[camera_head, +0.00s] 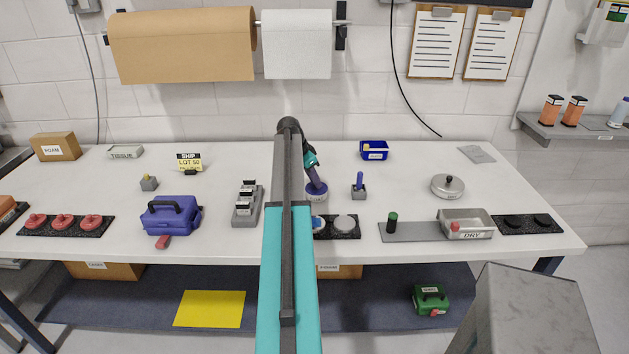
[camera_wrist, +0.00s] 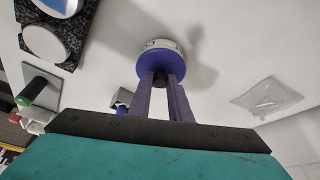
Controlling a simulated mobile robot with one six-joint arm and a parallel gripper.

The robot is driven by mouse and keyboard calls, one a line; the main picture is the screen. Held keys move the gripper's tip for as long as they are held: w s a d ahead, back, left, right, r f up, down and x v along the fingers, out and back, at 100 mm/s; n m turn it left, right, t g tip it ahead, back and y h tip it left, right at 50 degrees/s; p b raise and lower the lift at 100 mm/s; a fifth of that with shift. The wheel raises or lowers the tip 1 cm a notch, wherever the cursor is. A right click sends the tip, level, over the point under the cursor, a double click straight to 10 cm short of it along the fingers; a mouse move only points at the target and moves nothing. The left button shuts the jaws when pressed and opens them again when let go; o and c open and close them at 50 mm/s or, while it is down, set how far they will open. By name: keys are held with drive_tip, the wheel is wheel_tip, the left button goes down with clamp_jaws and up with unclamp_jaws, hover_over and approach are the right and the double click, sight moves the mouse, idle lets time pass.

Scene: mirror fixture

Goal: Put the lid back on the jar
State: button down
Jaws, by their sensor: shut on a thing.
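My gripper (camera_wrist: 162,78) has purple fingers shut on a black knob in the middle of a blue lid (camera_wrist: 150,72). Beyond the lid in the wrist view is the white, lettered side of what looks like the jar (camera_wrist: 160,44). The lid lies over it with no clear gap; I cannot tell whether it is fully seated. In the head view my gripper (camera_head: 316,186) points down at the white, lettered jar (camera_head: 317,198) behind a dark speckled mat. My arm hides part of the area to the left.
The speckled mat (camera_head: 335,234) holds a blue-edged disc (camera_head: 318,222) and a white disc (camera_head: 345,222). A grey block with a blue peg (camera_head: 359,187) stands to the right. The table behind is mostly clear.

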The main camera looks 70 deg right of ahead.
drive_tip(key=c, duration=1.1)
unclamp_jaws()
drive_tip(key=shift+r, duration=0.2)
drive_tip(key=shift+r+p, duration=1.3)
drive_tip(key=shift+r, duration=2)
clamp_jaws()
drive_tip(key=shift+f+b, duration=1.3)
drive_tip(key=shift+f, duration=1.3)
